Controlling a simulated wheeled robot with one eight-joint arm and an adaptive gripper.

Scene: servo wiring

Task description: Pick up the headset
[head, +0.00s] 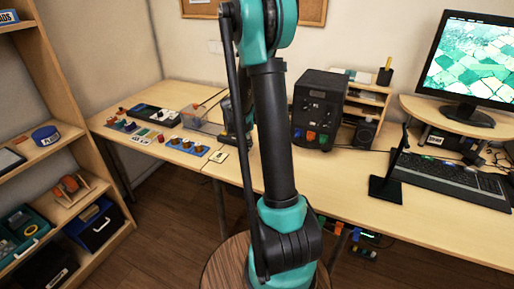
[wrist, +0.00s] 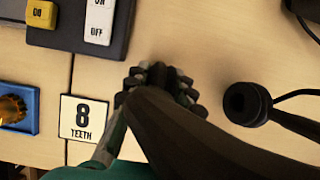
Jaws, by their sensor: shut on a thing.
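The headset shows in the wrist view as a black round ear cup (wrist: 244,104) with thin dark arms running right, and a broad dark brown band (wrist: 215,145) close to the camera. My gripper (wrist: 160,85) is shut at the middle of the wrist view, with its ribbed black finger pads close together at the end of the band. The grip itself is partly covered by the band. In the head view my gripper (head: 236,125) is mostly hidden behind my arm, above the table left of the black box. The headset cannot be made out there.
A black stand (head: 385,186) stands empty right of the black box (head: 318,109). Further right are a keyboard (head: 450,180) and a monitor (head: 470,60). An "8 teeth" card (wrist: 82,118) and a switch panel (wrist: 75,35) lie at left in the wrist view. The front middle table is clear.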

